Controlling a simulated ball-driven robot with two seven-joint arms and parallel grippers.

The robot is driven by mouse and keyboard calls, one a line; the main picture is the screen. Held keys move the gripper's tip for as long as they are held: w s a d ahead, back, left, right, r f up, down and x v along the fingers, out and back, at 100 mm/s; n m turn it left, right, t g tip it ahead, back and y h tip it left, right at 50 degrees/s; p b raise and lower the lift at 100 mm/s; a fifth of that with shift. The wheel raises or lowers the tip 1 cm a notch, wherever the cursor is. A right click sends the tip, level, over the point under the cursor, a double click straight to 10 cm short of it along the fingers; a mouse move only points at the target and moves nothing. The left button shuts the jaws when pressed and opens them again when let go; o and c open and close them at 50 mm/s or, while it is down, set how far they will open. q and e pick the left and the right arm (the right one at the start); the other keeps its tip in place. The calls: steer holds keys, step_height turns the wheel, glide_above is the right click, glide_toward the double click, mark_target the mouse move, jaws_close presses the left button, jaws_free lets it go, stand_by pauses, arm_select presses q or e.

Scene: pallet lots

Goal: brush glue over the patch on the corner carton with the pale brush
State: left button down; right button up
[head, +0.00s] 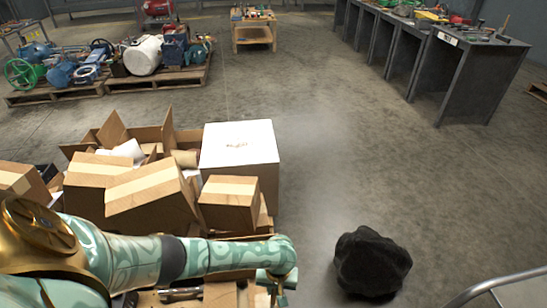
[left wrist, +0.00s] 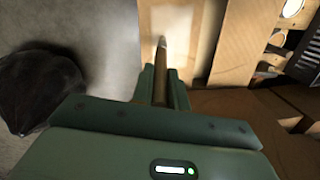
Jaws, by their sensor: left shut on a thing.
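My left gripper (left wrist: 161,84) is shut on the brush (left wrist: 160,72), which has a brown handle and a pale tip pointing away from the gripper. In the left wrist view the brush tip shows over a pale patch (left wrist: 177,28) on a tan carton (left wrist: 208,48); I cannot tell whether it touches. In the head view my left gripper (head: 272,286) is at the bottom, at the right edge of the cartons, mostly hidden by my arm. The brush cannot be made out there. My right gripper is not in view.
Several cartons (head: 150,190) and a white-topped box (head: 240,142) crowd the pallet beyond my left arm. A black bag-like lump (head: 371,262) lies on the floor to the right. A metal rail (head: 490,284) is at bottom right. The floor between is clear.

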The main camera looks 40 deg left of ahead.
arm_select(q)
steer(key=shift+s+d, duration=0.35)
steer(key=shift+d, duration=0.1)
steer(key=shift+s, duration=0.1)
steer(key=shift+s+d+p, duration=0.4)
steer(key=shift+d+p, duration=0.05)
steer(key=shift+p, duration=0.3)
steer(key=shift+d, duration=0.15)
